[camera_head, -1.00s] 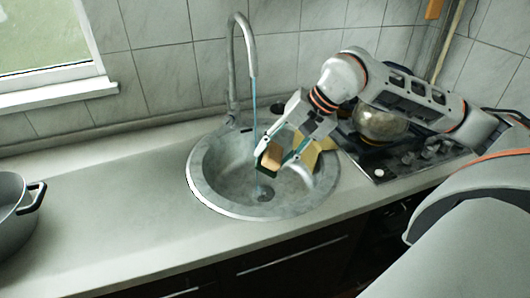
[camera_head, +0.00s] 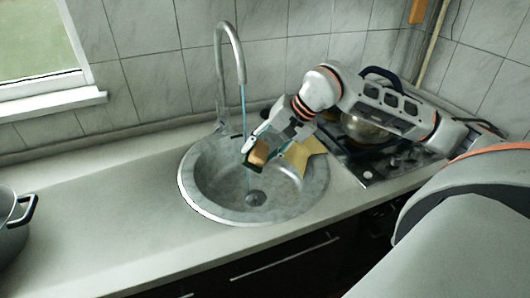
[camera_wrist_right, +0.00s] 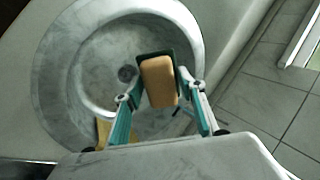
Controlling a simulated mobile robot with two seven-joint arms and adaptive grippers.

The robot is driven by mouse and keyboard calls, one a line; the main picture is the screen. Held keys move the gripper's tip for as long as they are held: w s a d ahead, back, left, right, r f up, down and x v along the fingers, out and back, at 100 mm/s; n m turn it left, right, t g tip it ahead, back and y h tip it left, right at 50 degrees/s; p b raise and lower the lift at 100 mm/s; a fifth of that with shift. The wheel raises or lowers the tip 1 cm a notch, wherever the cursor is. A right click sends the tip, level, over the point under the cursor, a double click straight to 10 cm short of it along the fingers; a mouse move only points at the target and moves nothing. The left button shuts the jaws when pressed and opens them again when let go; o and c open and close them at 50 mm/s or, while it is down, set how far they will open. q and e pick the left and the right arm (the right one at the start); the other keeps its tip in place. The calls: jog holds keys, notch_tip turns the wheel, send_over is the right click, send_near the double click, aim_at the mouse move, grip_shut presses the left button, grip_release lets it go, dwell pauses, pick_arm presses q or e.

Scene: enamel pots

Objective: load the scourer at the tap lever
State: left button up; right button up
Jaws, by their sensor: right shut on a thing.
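The scourer (camera_head: 258,154) is a small tan block with a dark green side. My right gripper (camera_head: 266,150) is shut on it and holds it over the sink bowl (camera_head: 225,180). The right wrist view shows the scourer (camera_wrist_right: 158,82) between the two fingers, with the bowl behind it. The tall curved tap (camera_head: 219,75) stands at the back of the sink. A thin blue water stream (camera_head: 243,108) drops from its spout close to the gripper and scourer. I cannot clearly make out the lever near the tap's base. My left gripper is not in view.
A yellow cloth (camera_head: 312,147) lies at the sink's right rim, beside the gripper. A hob with a glass pot (camera_head: 362,130) is behind my right arm. A grey pot (camera_head: 12,222) stands at far left. The counter (camera_head: 100,205) between pot and sink is clear.

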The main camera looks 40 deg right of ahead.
aim_at(261, 159)
jog(key=w+d+f+p, duration=0.1)
jog(key=w, duration=0.8)
jog(key=shift+d+f+p, duration=0.3)
jog(key=shift+d+f, duration=0.1)
jog(key=shift+s, duration=0.15)
dwell(0.3)
jog(key=shift+s+a+b, duration=0.25)
jog(key=shift+s+b, duration=0.05)
jog(key=shift+s, duration=1)
jog(key=shift+s+a+b, duration=0.3)
jog(key=shift+s+b, duration=0.05)
jog(key=shift+s, duration=0.9)
jog(key=shift+s+a+b, duration=0.25)
jog(key=shift+s+b, duration=0.05)
jog(key=shift+s, duration=1)
jog(key=shift+s+a+r, duration=0.2)
jog(key=shift+s+r, duration=0.6)
jog(key=shift+s, duration=0.1)
jog(key=shift+s+a+r+p, duration=0.2)
jog(key=shift+s+r, duration=0.4)
jog(key=shift+s, duration=0.2)
jog(key=shift+s+a+r+p, duration=0.15)
jog(key=shift+s+r+p, duration=0.05)
jog(key=shift+s+r, duration=0.5)
